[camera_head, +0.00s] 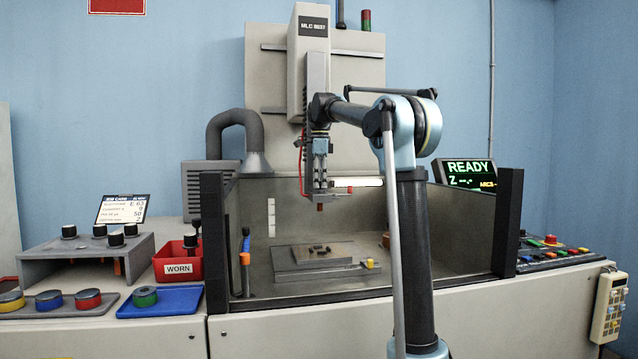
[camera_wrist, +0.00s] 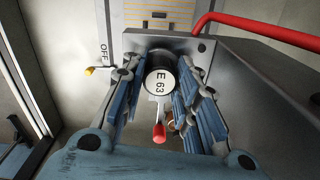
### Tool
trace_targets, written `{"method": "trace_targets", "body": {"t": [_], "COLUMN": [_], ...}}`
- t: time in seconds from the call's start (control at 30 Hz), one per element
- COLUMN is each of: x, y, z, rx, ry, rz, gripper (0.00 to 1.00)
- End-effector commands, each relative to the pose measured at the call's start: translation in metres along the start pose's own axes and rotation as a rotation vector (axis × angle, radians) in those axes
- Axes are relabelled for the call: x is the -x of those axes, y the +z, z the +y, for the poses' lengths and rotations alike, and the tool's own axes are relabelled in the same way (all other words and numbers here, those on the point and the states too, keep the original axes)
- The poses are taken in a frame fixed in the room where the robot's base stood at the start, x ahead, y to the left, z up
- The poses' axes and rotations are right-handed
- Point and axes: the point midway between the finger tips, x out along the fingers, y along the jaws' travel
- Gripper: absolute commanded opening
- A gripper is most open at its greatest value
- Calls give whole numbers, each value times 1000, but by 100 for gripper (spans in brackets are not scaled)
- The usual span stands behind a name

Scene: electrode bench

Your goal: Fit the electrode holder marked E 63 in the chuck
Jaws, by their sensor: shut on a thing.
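My gripper (camera_head: 320,176) points down in front of the machine's column and is shut on a dark round holder. The holder's pale end face reads E 63 (camera_wrist: 161,83) in the wrist view. Its copper electrode (camera_head: 320,207) shows below the gripper in the head view. The chuck is a grey metal block (camera_head: 333,194) under the column; it also shows in the wrist view (camera_wrist: 206,44), right against or beside the holder. A red-tipped lever (camera_wrist: 159,133) shows beneath the holder. Whether the holder is seated in the chuck I cannot tell.
The tank (camera_head: 458,215) surrounds the work plate (camera_head: 325,250). On the left stand the holder rack (camera_head: 85,247), a job card (camera_head: 122,209) reading E 63, a red WORN bin (camera_head: 178,268) and a blue tray (camera_head: 183,300). A red hose (camera_wrist: 255,24) runs close by.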

Motion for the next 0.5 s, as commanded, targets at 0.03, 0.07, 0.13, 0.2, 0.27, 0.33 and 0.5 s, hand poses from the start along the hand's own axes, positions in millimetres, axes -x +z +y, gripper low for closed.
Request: {"method": "trace_targets", "body": {"t": [0.03, 0.07, 0.13, 0.2, 0.27, 0.33, 0.5], "x": [-1, -2, -4, -5, -6, -7, -8], "y": [0, 0, 0, 0, 0, 0, 0], "z": [0, 0, 0, 0, 0, 0, 0], "rx": [0, 0, 0, 0, 0, 0, 0], "ry": [0, 0, 0, 0, 0, 0, 0], "rz": [0, 0, 0, 0, 0, 0, 0], "gripper": [0, 0, 0, 0, 0, 0, 0]}}
